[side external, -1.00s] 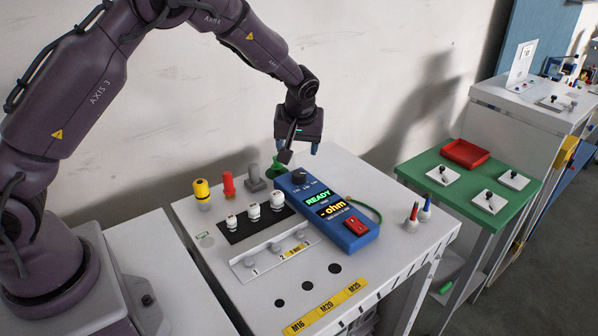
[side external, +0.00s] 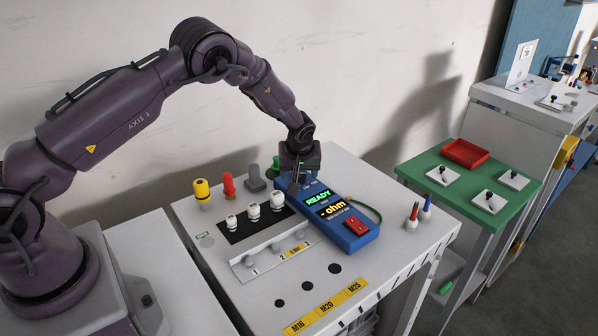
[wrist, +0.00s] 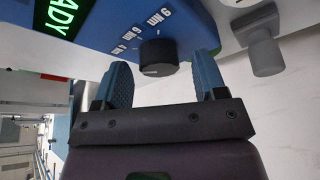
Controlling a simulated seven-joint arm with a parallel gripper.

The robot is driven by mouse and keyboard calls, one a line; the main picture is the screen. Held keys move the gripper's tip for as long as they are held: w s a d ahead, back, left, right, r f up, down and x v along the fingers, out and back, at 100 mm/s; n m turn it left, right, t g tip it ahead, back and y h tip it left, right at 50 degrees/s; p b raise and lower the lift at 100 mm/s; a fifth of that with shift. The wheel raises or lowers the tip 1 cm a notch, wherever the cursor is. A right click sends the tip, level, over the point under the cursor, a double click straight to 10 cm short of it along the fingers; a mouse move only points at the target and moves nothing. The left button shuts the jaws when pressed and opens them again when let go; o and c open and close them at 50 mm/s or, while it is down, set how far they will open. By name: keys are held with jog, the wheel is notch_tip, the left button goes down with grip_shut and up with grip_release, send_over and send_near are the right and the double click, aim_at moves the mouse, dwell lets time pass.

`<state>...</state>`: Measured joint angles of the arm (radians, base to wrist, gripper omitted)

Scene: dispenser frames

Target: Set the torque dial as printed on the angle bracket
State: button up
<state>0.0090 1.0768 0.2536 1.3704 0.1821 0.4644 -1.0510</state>
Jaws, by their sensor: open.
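The torque dial is a black knob (wrist: 158,57) on the top end of the blue tester (side external: 352,236). In the side view my gripper (side external: 295,184) is low over the tester's top end and hides the knob. The angle bracket (side external: 262,263) is a pale metal strip lying in front of the black holder, with a small yellow label too small to read.
A black holder (side external: 243,234) carries several white-topped parts. Yellow (side external: 202,190), red and grey pieces stand behind. Red and blue drivers (side external: 412,216) stand at right. A green table (side external: 480,215) is farther right.

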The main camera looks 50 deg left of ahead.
jog(key=shift+w+a+f, duration=0.1)
jog(key=shift+f, duration=0.1)
jog(key=c, duration=0.9)
